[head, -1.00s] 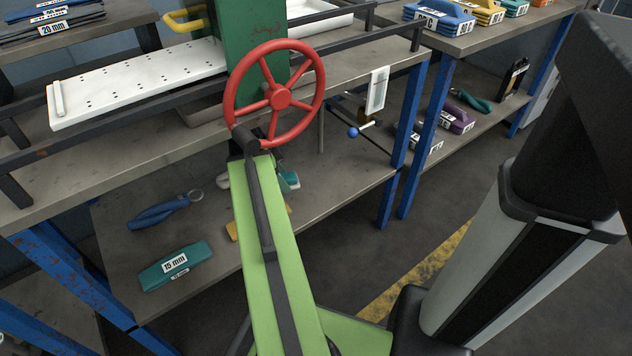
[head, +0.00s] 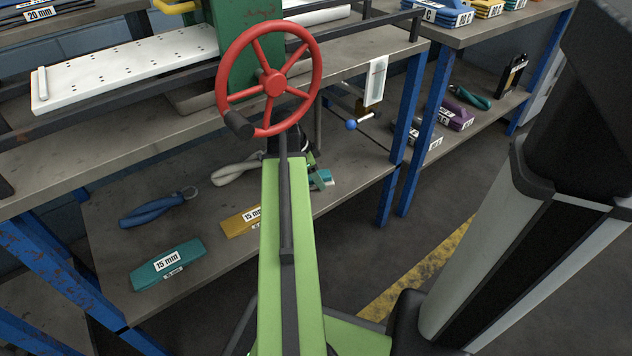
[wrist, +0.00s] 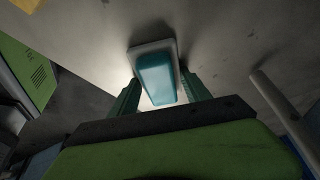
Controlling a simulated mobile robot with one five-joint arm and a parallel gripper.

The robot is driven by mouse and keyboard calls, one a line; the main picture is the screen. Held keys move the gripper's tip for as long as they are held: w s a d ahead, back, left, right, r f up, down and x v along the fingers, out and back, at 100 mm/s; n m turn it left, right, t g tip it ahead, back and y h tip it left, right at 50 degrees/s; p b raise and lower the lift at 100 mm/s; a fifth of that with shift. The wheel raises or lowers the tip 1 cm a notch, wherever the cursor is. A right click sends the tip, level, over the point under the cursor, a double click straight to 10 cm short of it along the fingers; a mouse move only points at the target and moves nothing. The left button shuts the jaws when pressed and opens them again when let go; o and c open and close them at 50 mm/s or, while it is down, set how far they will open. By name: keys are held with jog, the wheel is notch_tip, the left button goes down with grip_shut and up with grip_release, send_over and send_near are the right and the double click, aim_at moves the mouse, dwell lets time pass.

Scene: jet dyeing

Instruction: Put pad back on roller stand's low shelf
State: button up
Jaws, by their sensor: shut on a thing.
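The pad (wrist: 157,78), teal with a pale grey-white base, is between the two fingers of my gripper (wrist: 160,92) in the wrist view. My gripper is shut on it. In the head view the pad's teal end (head: 321,178) shows just right of my green arm, over the right part of the low shelf (head: 215,200). My arm hides most of the gripper there. Whether the pad touches the shelf cannot be told. The stand's upper deck carries a green machine with a red handwheel (head: 268,79).
On the low shelf are a teal 15 mm block (head: 167,265), a yellow 15 mm block (head: 241,221), blue-handled pliers (head: 152,210) and a pale-handled tool (head: 232,173). A blue leg (head: 388,190) stands at the right. A blue-knobbed lever (head: 351,124) hangs above.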

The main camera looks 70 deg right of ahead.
jog(key=shift+f, duration=0.15)
jog(key=o, duration=1)
jog(key=shift+o, duration=1)
jog(key=shift+a, duration=0.1)
jog(key=p+v, duration=0.5)
jog(key=v, duration=0.1)
jog(key=shift+w+r+p, duration=0.15)
jog(key=shift+r+p, duration=0.15)
jog(key=shift+p, duration=0.1)
jog(key=w+a, duration=0.2)
jog(key=w, duration=0.1)
jog(key=w+a, duration=0.2)
jog(key=w, duration=0.1)
jog(key=w+a+f+b, duration=0.1)
jog(key=w+a, duration=0.1)
jog(key=w, duration=0.1)
jog(key=shift+w+a, duration=0.2)
jog(key=shift+a, duration=0.05)
jog(key=shift+s, duration=0.1)
